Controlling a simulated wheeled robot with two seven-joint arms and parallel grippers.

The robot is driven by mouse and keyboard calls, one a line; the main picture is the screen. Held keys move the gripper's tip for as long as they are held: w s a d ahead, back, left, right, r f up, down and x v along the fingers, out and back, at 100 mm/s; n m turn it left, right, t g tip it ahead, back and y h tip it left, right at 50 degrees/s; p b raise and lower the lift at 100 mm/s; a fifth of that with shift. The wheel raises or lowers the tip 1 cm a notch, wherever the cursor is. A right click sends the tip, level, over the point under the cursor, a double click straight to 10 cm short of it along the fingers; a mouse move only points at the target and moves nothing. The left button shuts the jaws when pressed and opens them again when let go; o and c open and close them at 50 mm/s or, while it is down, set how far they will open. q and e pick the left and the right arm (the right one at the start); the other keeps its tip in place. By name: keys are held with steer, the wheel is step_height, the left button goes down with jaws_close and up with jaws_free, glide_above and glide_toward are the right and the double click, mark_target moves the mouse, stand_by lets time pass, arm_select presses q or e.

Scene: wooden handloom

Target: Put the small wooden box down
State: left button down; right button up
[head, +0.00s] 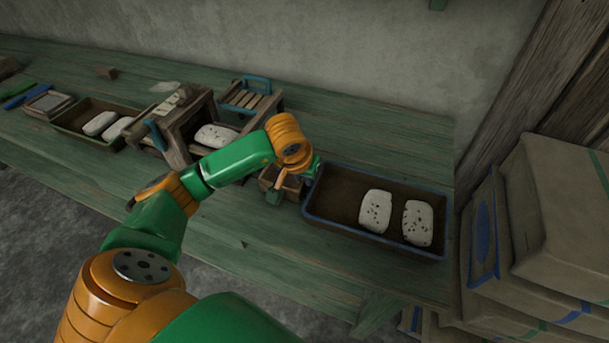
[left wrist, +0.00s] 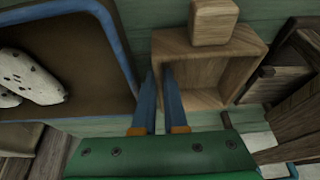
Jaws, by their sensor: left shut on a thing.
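The small wooden box (head: 291,186) is open-topped and light brown. It is just left of the dark tray in the head view, partly hidden by my left arm. In the left wrist view the box (left wrist: 248,52) shows upright with a plain inside, and a small wooden block (left wrist: 213,22) shows at its upper edge. My left gripper (left wrist: 160,88) is shut on the box's side wall nearest the tray, one finger inside and one outside. I cannot tell whether the box's bottom touches the table. My right gripper is not in view.
A blue-rimmed tray (head: 330,222) with two speckled white slabs stands close beside the box. A wooden press frame (head: 178,150) and another tray (head: 72,128) stand to the left. The green table (head: 215,235) is clear in front. Stacked sacks (head: 550,220) stand at the right.

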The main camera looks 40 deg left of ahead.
arm_select(q)
steer(key=shift+f+b, duration=0.25)
steer(key=shift+b, duration=0.1)
steer(key=c, duration=1.2)
jaws_free()
steer(key=shift+r, duration=0.1)
steer(key=shift+c, duration=0.2)
steer(key=shift+r+p, duration=0.4)
steer(key=shift+p, duration=0.05)
steer(key=v, duration=1.1)
steer(key=shift+s+r, duration=0.2)
steer(key=shift+r, duration=0.1)
